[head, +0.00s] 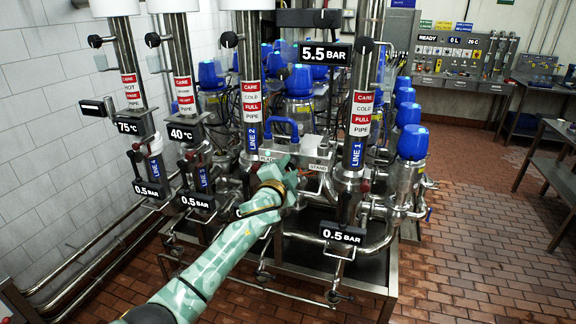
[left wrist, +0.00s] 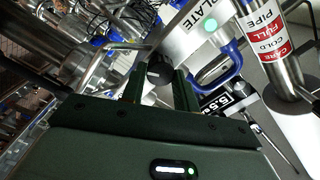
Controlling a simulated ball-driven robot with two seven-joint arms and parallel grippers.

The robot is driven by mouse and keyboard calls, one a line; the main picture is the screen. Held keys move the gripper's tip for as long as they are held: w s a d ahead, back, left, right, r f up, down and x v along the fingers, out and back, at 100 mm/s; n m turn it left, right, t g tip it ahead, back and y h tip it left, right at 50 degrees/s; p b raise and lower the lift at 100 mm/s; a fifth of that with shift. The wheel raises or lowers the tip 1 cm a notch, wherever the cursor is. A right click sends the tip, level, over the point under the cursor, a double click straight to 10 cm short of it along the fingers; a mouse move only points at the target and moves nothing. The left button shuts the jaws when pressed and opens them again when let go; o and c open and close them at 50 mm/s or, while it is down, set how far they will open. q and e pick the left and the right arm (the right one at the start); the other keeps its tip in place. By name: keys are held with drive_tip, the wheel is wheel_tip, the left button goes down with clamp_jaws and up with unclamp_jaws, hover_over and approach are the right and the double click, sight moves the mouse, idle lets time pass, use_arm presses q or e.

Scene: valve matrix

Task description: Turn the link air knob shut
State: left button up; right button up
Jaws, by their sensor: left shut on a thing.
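In the left wrist view, a round black knob (left wrist: 160,70) sits between the two fingers of my left gripper (left wrist: 158,80), which is shut on it. I cannot read a label on this knob. A bright metal plate (left wrist: 183,42) marked "PLATE", with a blue handle (left wrist: 230,62), is just beyond it. In the head view my left gripper (head: 284,163) reaches up to the front of the metal box (head: 310,147) under the blue handle (head: 282,128). The hand hides the knob there. My right gripper is not in view.
Upright steel pipes stand close on both sides, including the Line 2 pipe (head: 251,85) and the Line 1 pipe (head: 357,100). Pressure displays such as the 5.5 bar sign (head: 325,54) hang around. Blue-topped valves (head: 413,143) crowd the right. The brick floor (head: 490,220) at right is free.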

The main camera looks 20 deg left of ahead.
use_arm(q)
drive_tip(key=m+p, duration=0.1)
drive_tip(key=m, duration=0.4)
drive_tip(key=shift+f+m, duration=0.15)
drive_tip(key=shift+m, duration=0.15)
idle(0.4)
drive_tip(key=o, duration=1)
drive_tip(key=shift+s+d, duration=0.1)
